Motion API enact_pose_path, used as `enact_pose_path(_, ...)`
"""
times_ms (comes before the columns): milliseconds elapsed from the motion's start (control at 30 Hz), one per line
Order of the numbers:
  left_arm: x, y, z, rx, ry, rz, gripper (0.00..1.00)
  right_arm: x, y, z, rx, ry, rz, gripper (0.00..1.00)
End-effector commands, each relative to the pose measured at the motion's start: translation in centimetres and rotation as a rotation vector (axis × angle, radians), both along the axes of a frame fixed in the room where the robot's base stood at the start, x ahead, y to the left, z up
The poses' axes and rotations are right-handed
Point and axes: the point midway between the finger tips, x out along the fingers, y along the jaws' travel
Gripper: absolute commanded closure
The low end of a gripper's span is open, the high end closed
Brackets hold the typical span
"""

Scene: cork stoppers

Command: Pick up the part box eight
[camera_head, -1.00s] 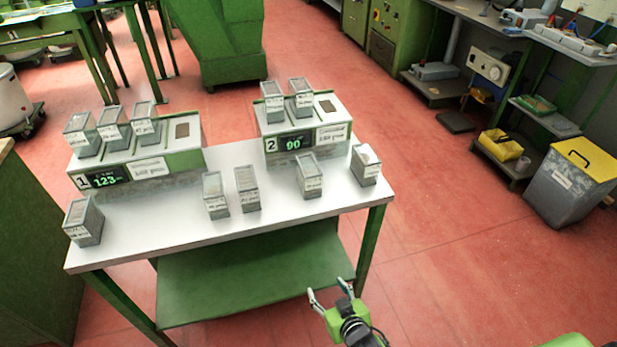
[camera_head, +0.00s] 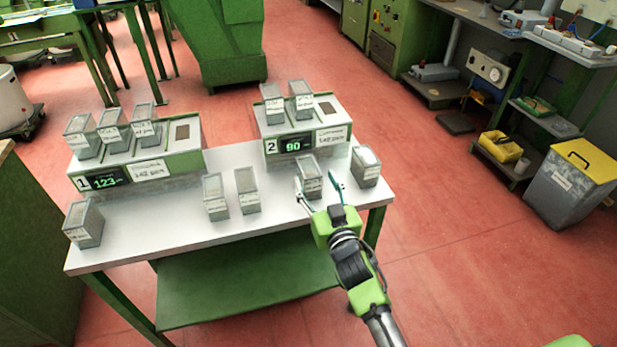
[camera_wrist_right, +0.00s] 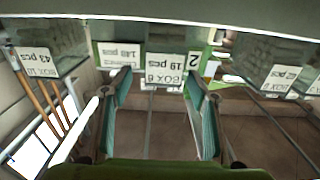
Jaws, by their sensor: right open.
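Part box eight (camera_head: 309,177) is a small grey box with a white label, standing upright near the front edge of the white table (camera_head: 275,205). In the right wrist view its label, upside down, reads BOX 8, 19 pcs (camera_wrist_right: 165,69). My right gripper (camera_head: 316,178) is open, with one finger on each side of box eight's front. In the right wrist view the right gripper (camera_wrist_right: 159,84) has its teal-padded fingers spread at the box, and I cannot tell whether they touch it. My left gripper is not in view.
Box ten (camera_head: 366,166) stands close to the right finger. Two more boxes (camera_head: 246,190) (camera_head: 215,197) stand to the left, another (camera_head: 83,223) at the far left. Behind are scale 2 (camera_head: 325,125) and scale 1 (camera_head: 165,165), both bearing boxes.

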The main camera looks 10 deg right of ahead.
Motion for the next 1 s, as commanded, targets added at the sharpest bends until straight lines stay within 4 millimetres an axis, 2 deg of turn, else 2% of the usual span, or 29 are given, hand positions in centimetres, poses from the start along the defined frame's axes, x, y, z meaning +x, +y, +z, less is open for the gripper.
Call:
enact_pose_path(167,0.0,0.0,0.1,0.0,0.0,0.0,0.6,1.1,0.1,0.1,0.001,0.001,0.0,0.46)
enact_pose_path(500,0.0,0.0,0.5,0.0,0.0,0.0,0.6,5.3,0.7,0.0,0.001,0.001,0.0,0.46)
enact_pose_path(800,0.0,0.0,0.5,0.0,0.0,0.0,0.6,5.8,0.7,0.0,0.0,0.001,0.0,0.46)
enact_pose_path(833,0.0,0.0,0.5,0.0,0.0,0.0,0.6,5.8,0.7,0.0,0.0,0.001,0.0,0.48)
enact_pose_path(900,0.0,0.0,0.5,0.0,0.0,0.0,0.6,5.8,0.7,0.0,0.0,0.001,0.0,0.67)
enact_pose_path(1000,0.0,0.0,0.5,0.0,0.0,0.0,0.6,5.7,0.7,0.0,0.0,0.001,0.0,0.88)
